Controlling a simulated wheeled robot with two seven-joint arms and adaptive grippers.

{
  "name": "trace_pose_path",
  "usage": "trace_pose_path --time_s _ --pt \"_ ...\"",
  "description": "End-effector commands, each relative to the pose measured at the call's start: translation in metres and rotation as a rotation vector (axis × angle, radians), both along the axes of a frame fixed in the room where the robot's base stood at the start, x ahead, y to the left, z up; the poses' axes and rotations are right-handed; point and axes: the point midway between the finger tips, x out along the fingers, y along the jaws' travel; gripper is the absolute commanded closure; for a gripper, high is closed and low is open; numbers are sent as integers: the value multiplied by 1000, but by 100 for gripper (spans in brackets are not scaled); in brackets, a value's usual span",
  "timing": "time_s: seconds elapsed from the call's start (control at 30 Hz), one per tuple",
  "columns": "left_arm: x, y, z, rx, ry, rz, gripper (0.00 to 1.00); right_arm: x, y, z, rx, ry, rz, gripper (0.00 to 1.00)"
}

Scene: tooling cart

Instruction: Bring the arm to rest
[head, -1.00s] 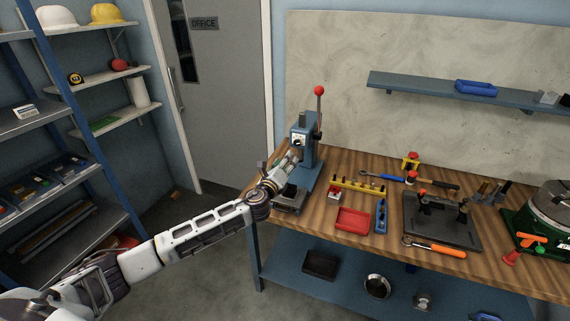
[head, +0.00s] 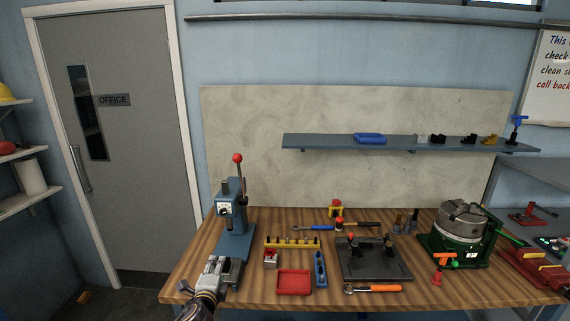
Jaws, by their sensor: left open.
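My left gripper (head: 216,265) is open at the front left of the wooden workbench (head: 190,262). It appears empty. It is in front of the blue arbor press (head: 235,243), which has a red ball on its lever. A grey block-like fixture lies just right of the fingers, partly hidden by them; I cannot tell whether they touch. Only the wrist end of my left arm (head: 199,305) shows, coming up from the bottom edge. My right gripper is out of view.
Right of the gripper are a small red-and-white block (head: 270,259), a red tray (head: 293,283), a yellow rack (head: 291,242) and a blue holder (head: 320,270). Farther right are a black fixture plate (head: 374,262), an orange-handled wrench (head: 372,288) and a green-based chuck (head: 460,237).

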Motion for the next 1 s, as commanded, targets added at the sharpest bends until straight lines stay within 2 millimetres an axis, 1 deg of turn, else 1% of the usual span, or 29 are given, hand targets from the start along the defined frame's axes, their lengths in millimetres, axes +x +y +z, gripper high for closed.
trace_pose_path --time_s 0.03,0.1,0.27,0.5,0.77,1.0 --pt "-10 -2 -7 -58 26 23 52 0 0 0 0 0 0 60" --pt "-23 -3 -16 -136 62 61 52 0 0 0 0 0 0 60" --pt "-54 -4 -35 -306 147 152 52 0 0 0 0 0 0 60" --pt "-104 -4 -62 -546 278 307 52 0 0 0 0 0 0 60" --pt "-164 -2 -87 -778 421 494 52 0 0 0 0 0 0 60" --pt "-224 0 -104 -967 548 687 52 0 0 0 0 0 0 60"
